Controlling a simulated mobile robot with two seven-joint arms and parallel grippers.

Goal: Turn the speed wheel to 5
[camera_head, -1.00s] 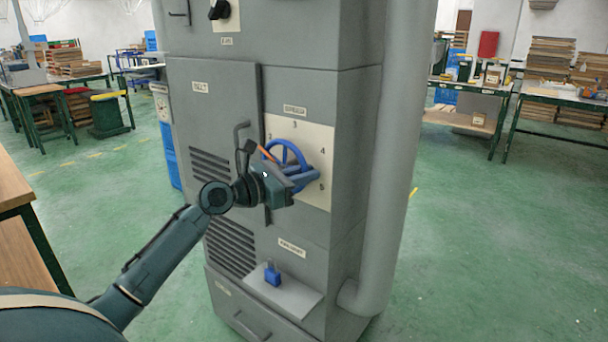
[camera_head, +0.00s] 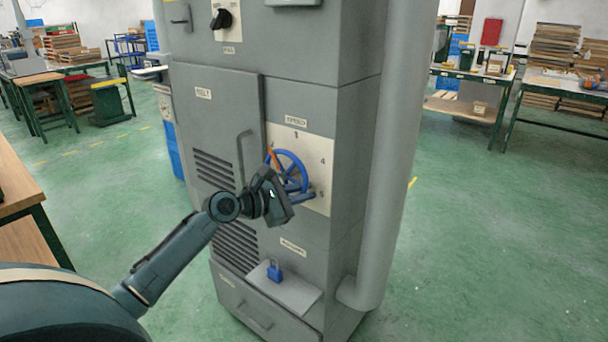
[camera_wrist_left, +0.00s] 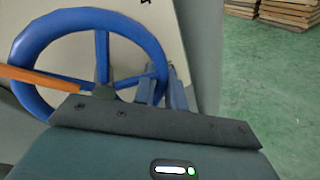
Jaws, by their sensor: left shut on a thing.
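The speed wheel (camera_head: 292,157) is a blue spoked ring on a pale dial plate (camera_head: 318,146) on the grey cabinet. An orange pointer (camera_head: 271,153) on the wheel points up and left, left of the 3. It also shows in the left wrist view (camera_wrist_left: 40,79). My left gripper (camera_head: 302,198) is at the lower part of the wheel and shut on it. In the left wrist view, its fingers (camera_wrist_left: 163,92) meet the rim's right side; the exact contact is partly hidden. My right gripper is not in view.
A cabinet door handle (camera_head: 241,155) is just left of the wheel. A blue padlock (camera_head: 273,271) is on a sloped ledge below. A thick grey pipe (camera_head: 392,180) runs down the cabinet's right side. Green floor is open to the right.

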